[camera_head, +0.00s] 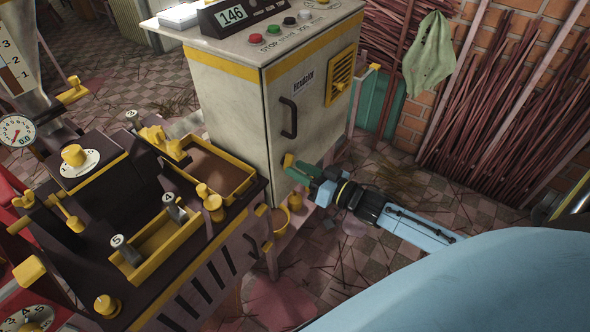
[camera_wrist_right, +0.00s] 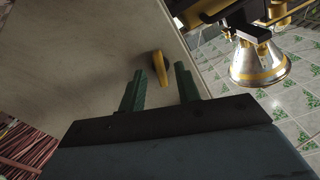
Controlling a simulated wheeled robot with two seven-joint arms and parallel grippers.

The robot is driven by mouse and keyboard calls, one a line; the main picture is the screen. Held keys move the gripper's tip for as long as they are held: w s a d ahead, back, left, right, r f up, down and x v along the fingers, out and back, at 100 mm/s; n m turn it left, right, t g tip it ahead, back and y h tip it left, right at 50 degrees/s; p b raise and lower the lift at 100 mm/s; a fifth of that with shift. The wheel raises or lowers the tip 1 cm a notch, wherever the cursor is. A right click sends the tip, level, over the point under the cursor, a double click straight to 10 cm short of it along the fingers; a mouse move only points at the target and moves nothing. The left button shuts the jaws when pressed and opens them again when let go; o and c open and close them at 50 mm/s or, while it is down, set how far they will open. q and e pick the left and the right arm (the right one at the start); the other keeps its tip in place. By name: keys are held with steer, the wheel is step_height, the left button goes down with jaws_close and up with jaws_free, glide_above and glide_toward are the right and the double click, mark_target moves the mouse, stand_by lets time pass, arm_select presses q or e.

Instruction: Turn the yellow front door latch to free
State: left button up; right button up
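The yellow latch (camera_head: 288,160) is on the lower left part of the beige cabinet's front door (camera_head: 312,105). It also shows in the right wrist view (camera_wrist_right: 160,68) as a small yellow lever with a dark base on the pale door panel. My right gripper (camera_head: 298,172) is at the latch, coming from the right. In the wrist view its two green fingers (camera_wrist_right: 160,84) are apart, with the lever seen between and just beyond their tips. I see no clear contact. The fingers partly hide the latch surroundings in the head view. My left gripper is not in view.
A black door handle (camera_head: 289,118) is above the latch. A dark extruder bench with yellow trays (camera_head: 165,238) stands left of my gripper. Stick bundles (camera_head: 480,110) lean on the brick wall. Tiled floor lies between.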

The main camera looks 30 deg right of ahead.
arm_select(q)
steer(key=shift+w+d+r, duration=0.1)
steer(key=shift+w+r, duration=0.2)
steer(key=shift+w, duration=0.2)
arm_select(e)
steer(key=shift+x, duration=1)
jaws_close()
